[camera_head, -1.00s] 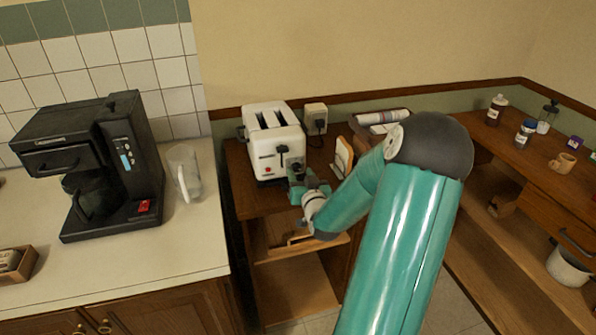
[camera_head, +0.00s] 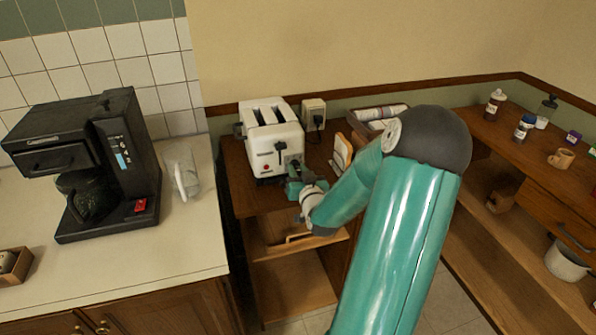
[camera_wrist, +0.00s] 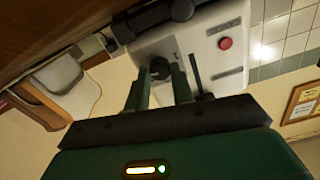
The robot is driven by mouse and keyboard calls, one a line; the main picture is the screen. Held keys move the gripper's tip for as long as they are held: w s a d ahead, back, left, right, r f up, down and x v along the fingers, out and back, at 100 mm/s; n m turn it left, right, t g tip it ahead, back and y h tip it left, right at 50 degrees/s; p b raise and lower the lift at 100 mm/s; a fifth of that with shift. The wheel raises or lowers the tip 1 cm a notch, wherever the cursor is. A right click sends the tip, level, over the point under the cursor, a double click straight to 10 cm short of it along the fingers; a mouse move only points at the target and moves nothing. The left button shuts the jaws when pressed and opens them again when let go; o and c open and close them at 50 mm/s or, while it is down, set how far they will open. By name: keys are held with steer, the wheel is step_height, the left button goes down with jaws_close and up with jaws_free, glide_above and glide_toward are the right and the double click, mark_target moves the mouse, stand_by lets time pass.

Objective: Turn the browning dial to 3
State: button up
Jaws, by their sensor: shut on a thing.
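The white toaster (camera_head: 270,137) stands on the small wooden cabinet, with two slots on top. It also shows in the wrist view (camera_wrist: 205,45), with a red button and a dark slider slot on its front. The dark round browning dial (camera_wrist: 160,67) is on that front, between my fingertips. My gripper (camera_wrist: 161,78) is shut on the dial; in the head view my gripper (camera_head: 293,172) is at the toaster's front right. The dial's numbers and pointer are too small or hidden to read.
A wall outlet with a plug (camera_head: 314,112) is behind the toaster. Bread slices in a holder (camera_head: 342,150) stand close on its right. A black coffee maker (camera_head: 95,165) and a clear pitcher (camera_head: 183,172) are on the left counter. An open shelf lies below the toaster.

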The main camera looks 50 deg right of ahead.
steer(key=shift+n, duration=0.3)
steer(key=n, duration=0.4)
steer(key=shift+w+a, duration=0.1)
steer(key=shift+w, duration=0.05)
steer(key=n, duration=0.5)
steer(key=shift+n, duration=0.3)
steer(key=n, duration=0.5)
steer(key=shift+n, duration=2.3)
steer(key=o, duration=1)
steer(key=shift+d, duration=0.2)
